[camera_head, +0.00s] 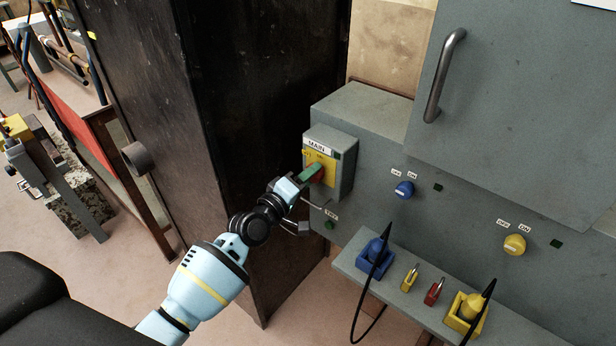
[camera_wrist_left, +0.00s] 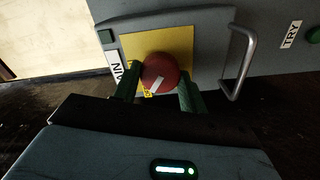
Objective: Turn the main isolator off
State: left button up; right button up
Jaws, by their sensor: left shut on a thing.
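The main isolator (camera_head: 343,160) is a grey box with a yellow plate and a "MAIN" label, on the left end of the grey cabinet. Its red rotary knob (camera_wrist_left: 159,73) has a white pointer mark and shows clearly in the left wrist view. My left gripper (camera_head: 313,174) is at the knob, and in the left wrist view its green fingers (camera_wrist_left: 160,90) stand on either side of the knob, shut on it. In the head view the fingers hide most of the knob. My right gripper is not in view.
A metal handle (camera_wrist_left: 240,62) sits close beside the isolator. A blue knob (camera_head: 404,189) and a yellow knob (camera_head: 514,244) are on the cabinet front. A shelf (camera_head: 349,262) below holds plugs and padlocks. A tall dark cabinet (camera_head: 240,120) stands left of the isolator.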

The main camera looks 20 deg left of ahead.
pick_arm(q)
jog(key=n, duration=0.2)
jog(key=shift+n, duration=0.4)
jog(key=shift+n+p, duration=0.35)
jog(key=shift+n, duration=1.75)
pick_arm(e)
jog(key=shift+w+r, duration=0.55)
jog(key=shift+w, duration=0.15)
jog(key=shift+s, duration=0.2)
pick_arm(q)
jog(key=o, duration=1)
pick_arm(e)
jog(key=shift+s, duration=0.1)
pick_arm(q)
jog(key=shift+v, duration=3.9)
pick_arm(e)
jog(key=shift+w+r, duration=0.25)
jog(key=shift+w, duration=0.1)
